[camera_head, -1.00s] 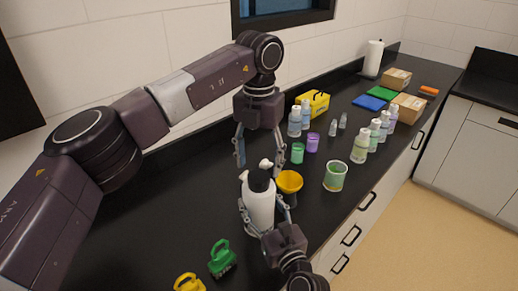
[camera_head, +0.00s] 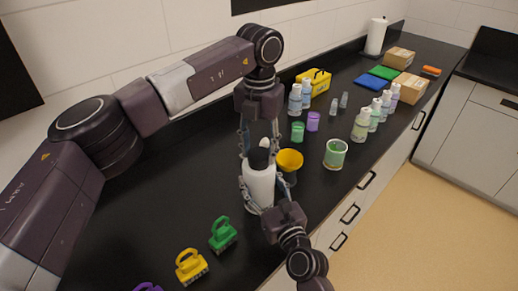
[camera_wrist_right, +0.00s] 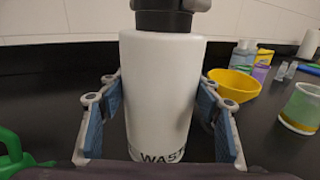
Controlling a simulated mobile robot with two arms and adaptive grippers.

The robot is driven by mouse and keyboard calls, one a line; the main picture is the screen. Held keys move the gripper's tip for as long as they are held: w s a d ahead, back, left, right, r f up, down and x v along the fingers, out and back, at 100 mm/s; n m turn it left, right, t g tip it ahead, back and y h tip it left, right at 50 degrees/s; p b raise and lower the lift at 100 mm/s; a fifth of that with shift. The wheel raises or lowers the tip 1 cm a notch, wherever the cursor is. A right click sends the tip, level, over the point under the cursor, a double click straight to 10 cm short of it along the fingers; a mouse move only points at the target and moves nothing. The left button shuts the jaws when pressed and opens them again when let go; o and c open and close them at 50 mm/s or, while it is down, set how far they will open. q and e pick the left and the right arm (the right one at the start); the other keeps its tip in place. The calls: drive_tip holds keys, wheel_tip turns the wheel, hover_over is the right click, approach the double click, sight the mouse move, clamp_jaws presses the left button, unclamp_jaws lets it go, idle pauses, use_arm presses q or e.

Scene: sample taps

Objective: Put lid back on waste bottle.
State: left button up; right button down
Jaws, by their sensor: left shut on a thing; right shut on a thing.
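The white waste bottle (camera_head: 259,188) stands upright on the black counter, with the letters "WAST" low on its side in the right wrist view (camera_wrist_right: 160,90). My right gripper (camera_head: 262,183) is shut on the bottle's body, one finger on each side. My left gripper (camera_head: 259,147) points down from above and is shut on the lid. I cannot tell how firmly the lid is seated.
A yellow bowl-shaped funnel (camera_head: 289,159) is just right of the bottle, and a green-filled beaker (camera_head: 335,153) is farther right. Green (camera_head: 222,235) and yellow (camera_head: 191,266) brushes lie in front. Several small bottles and cups stand behind. The counter left of the bottle is clear.

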use_arm(q)
drive_tip(key=shift+c, duration=0.4)
drive_tip(key=o, duration=1.3)
drive_tip(key=shift+o, duration=0.2)
drive_tip(key=shift+r, duration=0.1)
wheel_tip(320, 180, up, 12)
use_arm(e)
drive_tip(key=c, duration=0.6)
unclamp_jaws()
drive_tip(key=shift+s, duration=0.1)
